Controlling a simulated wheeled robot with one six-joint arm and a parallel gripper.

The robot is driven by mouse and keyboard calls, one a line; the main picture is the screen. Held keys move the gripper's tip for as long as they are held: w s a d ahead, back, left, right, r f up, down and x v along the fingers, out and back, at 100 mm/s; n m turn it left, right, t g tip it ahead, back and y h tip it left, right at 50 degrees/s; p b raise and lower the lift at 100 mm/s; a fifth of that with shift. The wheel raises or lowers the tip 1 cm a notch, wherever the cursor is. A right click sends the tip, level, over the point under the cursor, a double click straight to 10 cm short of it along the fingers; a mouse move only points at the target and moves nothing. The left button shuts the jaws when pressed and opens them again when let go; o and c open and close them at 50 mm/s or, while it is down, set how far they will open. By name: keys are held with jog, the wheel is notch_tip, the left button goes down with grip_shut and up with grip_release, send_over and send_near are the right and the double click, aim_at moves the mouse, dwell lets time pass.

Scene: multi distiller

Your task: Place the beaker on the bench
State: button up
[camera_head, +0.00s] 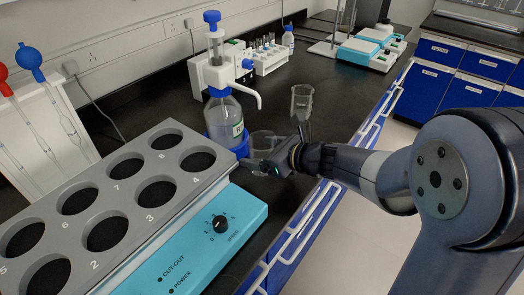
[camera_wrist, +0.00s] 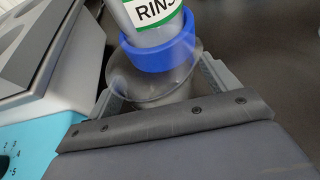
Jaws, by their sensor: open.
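A clear glass beaker (camera_head: 263,141) is at my gripper (camera_head: 268,165), just right of the reagent bottle and apparently standing on the black bench (camera_head: 335,90). In the wrist view the beaker's wide round rim (camera_wrist: 128,88) lies between the two fingers of my gripper (camera_wrist: 165,90). The fingers are open, one on each side of the glass. The lower part of the beaker is hidden by the gripper body.
A dispenser bottle (camera_head: 224,112) with a blue base is close beside the beaker; its label (camera_wrist: 155,12) shows in the wrist view. A turquoise heating unit (camera_head: 225,225) with numbered wells fills the front left. Bare bench lies around the second beaker.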

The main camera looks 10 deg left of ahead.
jog(key=p+v, duration=0.1)
jog(key=v, duration=1.1)
